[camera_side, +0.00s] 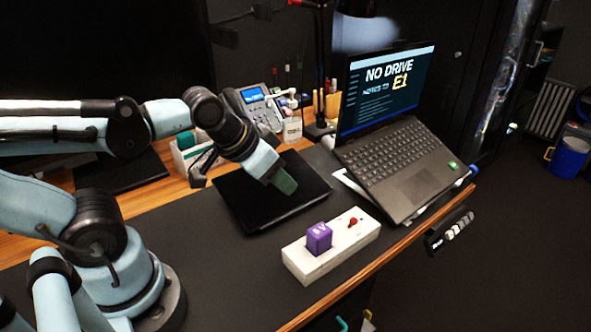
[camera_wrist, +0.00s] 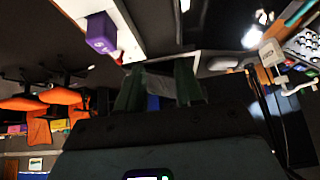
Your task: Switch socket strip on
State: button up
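The socket strip (camera_side: 340,254) is a white bar lying on the dark desk mat near the front edge. A purple block (camera_side: 319,238) sits on its left part and a small red switch (camera_side: 352,222) on its right part. I cannot tell the switch's position. My gripper (camera_side: 284,184), with green fingers, is above a black pad, behind and left of the strip, apart from it. In the wrist view, its two fingers (camera_wrist: 158,82) are spread with a gap between them. There the strip (camera_wrist: 129,40) and purple block (camera_wrist: 101,32) show at upper left.
An open laptop (camera_side: 398,172) stands right of the strip. The flat black pad (camera_side: 245,205) lies under my gripper. A desk phone (camera_side: 262,105) and a white organizer (camera_side: 190,150) stand at the back. The mat in front and left of the strip is clear.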

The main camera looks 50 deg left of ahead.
jog(key=d, duration=0.1)
jog(key=d+m, duration=0.1)
jog(key=d, duration=0.1)
jog(key=d+m, duration=0.1)
jog(key=shift+w+d+f, duration=0.15)
jog(key=shift+d+f, duration=0.2)
grip_shut()
jog(key=s+d+m+y, duration=0.1)
jog(key=d+m, duration=0.4)
jog(key=d, duration=0.5)
jog(key=shift+f+t, duration=0.25)
jog(key=shift+t, duration=0.05)
jog(key=shift+s, duration=0.1)
